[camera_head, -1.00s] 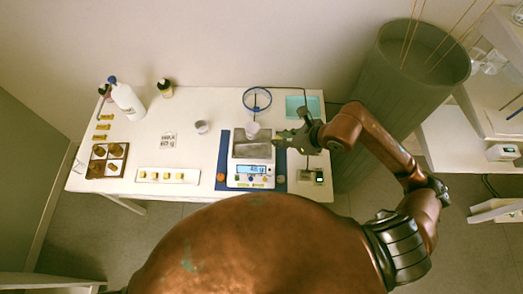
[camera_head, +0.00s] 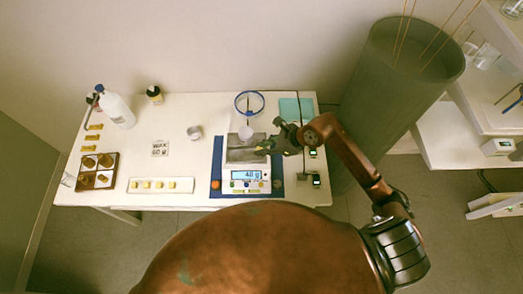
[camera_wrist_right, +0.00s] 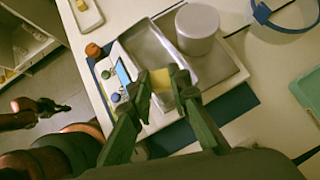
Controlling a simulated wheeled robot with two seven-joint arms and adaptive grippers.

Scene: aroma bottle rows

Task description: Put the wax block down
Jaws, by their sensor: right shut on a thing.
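The wax block (camera_wrist_right: 161,84) is a small yellow block. My right gripper (camera_wrist_right: 163,88) is shut on it in the right wrist view, with a finger on each side. In the head view this gripper (camera_head: 268,147) reaches in from the right over the metal tray (camera_head: 245,156) on the scale (camera_head: 247,175). Whether the block touches the tray is not clear. A pale cup (camera_wrist_right: 197,27) stands at the tray's far end. In the right wrist view my left gripper (camera_wrist_right: 40,107) shows at the left, over the floor; its opening is unclear.
A blue ring (camera_head: 249,103) is behind the scale. A white dish with yellow blocks (camera_head: 161,185), a brown sectioned box (camera_head: 97,171), a white bottle (camera_head: 116,108) and a metal cup (camera_head: 194,132) stand left. A large green bin (camera_head: 385,100) is right of the table.

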